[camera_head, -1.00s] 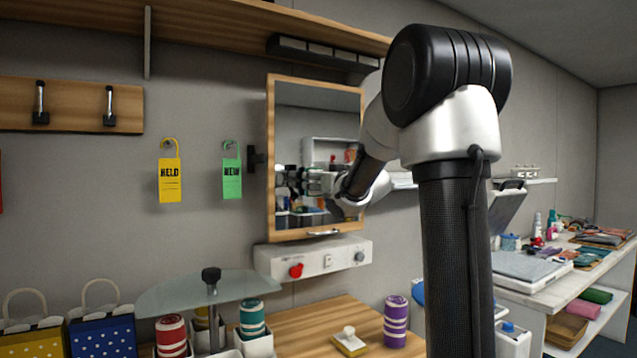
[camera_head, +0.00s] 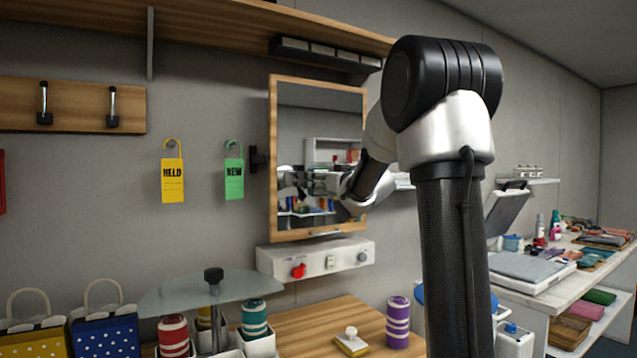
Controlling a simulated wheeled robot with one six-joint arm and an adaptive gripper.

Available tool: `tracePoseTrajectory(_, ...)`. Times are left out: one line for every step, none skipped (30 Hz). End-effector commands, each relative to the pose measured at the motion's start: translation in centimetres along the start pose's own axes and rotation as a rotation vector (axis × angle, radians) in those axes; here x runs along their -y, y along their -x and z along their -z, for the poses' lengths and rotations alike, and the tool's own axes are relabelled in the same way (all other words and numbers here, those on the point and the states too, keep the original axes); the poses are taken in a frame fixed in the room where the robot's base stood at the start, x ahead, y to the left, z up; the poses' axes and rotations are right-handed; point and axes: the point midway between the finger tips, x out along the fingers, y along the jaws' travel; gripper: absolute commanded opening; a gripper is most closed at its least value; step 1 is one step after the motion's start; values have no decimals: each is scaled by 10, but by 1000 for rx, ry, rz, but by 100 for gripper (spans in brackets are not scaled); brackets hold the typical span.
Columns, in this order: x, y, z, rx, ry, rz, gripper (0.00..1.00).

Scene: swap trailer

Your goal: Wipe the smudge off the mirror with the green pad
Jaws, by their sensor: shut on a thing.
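The mirror (camera_head: 320,115) is a wood-framed panel on the grey back wall, left of my arm's upright link. My arm reaches behind that link, and my gripper (camera_head: 326,183) is at the mirror's lower right part. My gripper is small and dark here and blends with reflections in the glass. It is shut on the green pad, of which only a slight greenish trace shows between the dark fingers. I cannot tell whether the pad touches the glass. I cannot make out a smudge; my arm covers part of the mirror's right side.
A white control box (camera_head: 315,257) with a red knob sits below the mirror. A yellow pad with a white knob (camera_head: 351,342) and a purple striped roll (camera_head: 398,322) stand on the wooden counter. Yellow (camera_head: 172,180) and green (camera_head: 234,180) tags hang to the left.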

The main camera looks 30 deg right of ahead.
Motion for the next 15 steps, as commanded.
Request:
tracePoseTrajectory(-6,0,0,1,1,-2,28)
tracePoseTrajectory(-9,1,0,1,2,-3,28)
tracePoseTrajectory(-13,1,0,1,1,-3,28)
tracePoseTrajectory(-15,1,0,1,1,-2,28)
tracePoseTrajectory(-17,1,0,1,1,-1,28)
tracePoseTrajectory(-20,1,0,0,1,-2,28)
tracePoseTrajectory(-21,1,0,0,1,-1,28)
tracePoseTrajectory(-22,1,0,0,1,-1,28)
tracePoseTrajectory(-23,1,0,0,1,0,28)
tracePoseTrajectory(-23,1,0,0,1,0,28)
tracePoseTrajectory(-24,1,0,0,1,0,28)
tracePoseTrajectory(-26,1,0,0,1,0,28)
tracePoseTrajectory(-28,1,0,0,0,-1,28)
tracePoseTrajectory(-30,1,0,0,1,-1,28)
tracePoseTrajectory(-34,0,0,0,1,-2,28)
